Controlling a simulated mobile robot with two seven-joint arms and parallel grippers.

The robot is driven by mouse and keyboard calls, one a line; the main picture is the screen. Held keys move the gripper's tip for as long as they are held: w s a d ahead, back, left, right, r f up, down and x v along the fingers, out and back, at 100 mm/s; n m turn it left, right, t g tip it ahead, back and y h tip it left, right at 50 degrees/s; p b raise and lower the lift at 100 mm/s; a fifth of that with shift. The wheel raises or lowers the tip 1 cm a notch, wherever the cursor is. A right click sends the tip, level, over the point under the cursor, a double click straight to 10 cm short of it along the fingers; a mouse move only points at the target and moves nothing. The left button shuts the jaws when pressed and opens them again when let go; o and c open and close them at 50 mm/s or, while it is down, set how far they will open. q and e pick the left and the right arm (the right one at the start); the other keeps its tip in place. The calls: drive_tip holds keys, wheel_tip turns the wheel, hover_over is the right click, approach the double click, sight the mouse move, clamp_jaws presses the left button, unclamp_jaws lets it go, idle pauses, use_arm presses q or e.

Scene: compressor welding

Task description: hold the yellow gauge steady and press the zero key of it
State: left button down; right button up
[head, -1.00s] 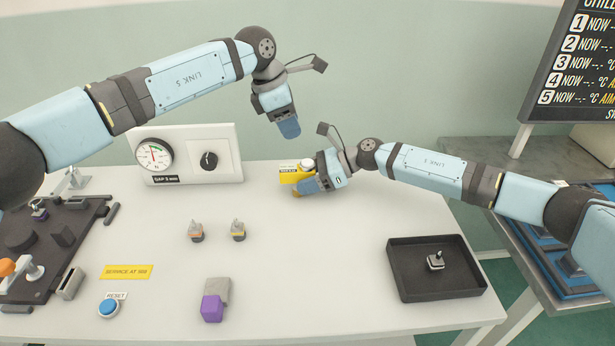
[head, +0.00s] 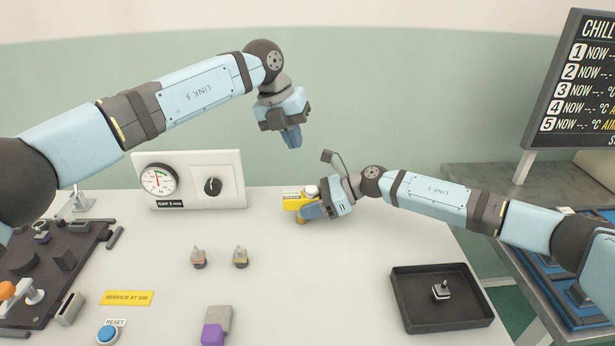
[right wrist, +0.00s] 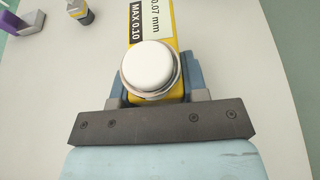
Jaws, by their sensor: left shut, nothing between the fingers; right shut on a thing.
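The yellow gauge (head: 292,200) stands at the back of the white table, right of the dial panel. My right gripper (head: 305,212) is shut on it from the right. In the right wrist view the gauge (right wrist: 165,20) lies between the blue fingers, with a label reading "MAX 0.10" and "0.07 mm". A round white button (right wrist: 150,66) sits on its top; it also shows small in the head view (head: 311,191). I cannot tell for certain that it is the zero key. My left gripper (head: 292,138) is shut and empty, pointing down in the air above the gauge, apart from it.
A white panel (head: 226,165) with a dial and black knob stands left of the gauge. Two small parts (head: 240,257), a purple-ended block (head: 213,333) and a blue reset button (head: 107,333) are nearer. A black tray (head: 405,315) is at right. The table between is clear.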

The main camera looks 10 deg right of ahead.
use_arm(q)
wheel_tip(320, 180, up, 4)
drive_tip(key=n, duration=2.1)
drive_tip(key=shift+f, duration=0.1)
drive_tip(key=shift+f+y, duration=0.1)
drive_tip(key=shift+y, duration=0.2)
approach(312, 189)
drive_tip(key=x, duration=0.5)
drive_tip(key=shift+d, duration=0.2)
drive_tip(key=shift+f, duration=0.65)
